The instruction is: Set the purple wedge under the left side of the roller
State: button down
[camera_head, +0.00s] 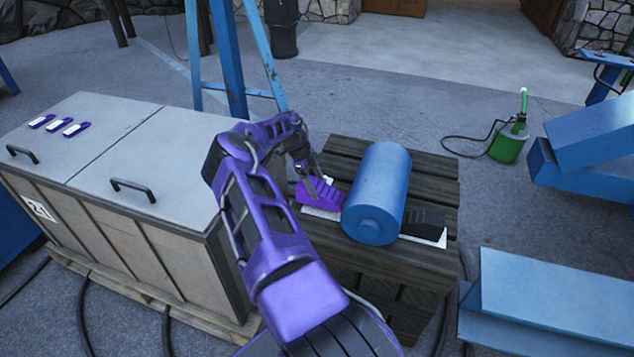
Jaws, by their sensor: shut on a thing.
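The purple wedge (321,194) is stepped and sits at the left side of the blue roller (378,190), over a white patch on the wooden pallet stand (440,180). Its right end is close against the roller; I cannot tell whether they touch. My gripper (309,177) is at the wedge's upper left and shut on it, with the fingertips partly hidden by the wedge and the arm. A black stepped wedge (424,220) lies at the roller's right side on another white patch.
A large grey crate (120,150) with black handles stands left of my arm, with several small purple tags (58,125) on its lid. A green canister (509,143) with a hose stands on the floor at right. Blue steel beams (560,300) lie at the right.

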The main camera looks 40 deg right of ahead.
aim_at(326, 190)
notch_tip(326, 190, down, 2)
jog(key=shift+s+d+b, duration=0.2)
jog(key=shift+s+d, duration=0.25)
jog(key=shift+s, duration=0.35)
jog(key=shift+s+d+b, duration=0.2)
jog(key=shift+s+d, duration=0.2)
jog(key=shift+s, duration=0.35)
grip_release()
jog(key=shift+f, duration=0.15)
jog(key=p+v, duration=0.1)
jog(key=v, duration=1.6)
jog(key=shift+r, duration=0.3)
jog(key=shift+w+a, duration=0.1)
jog(key=shift+a, duration=0.05)
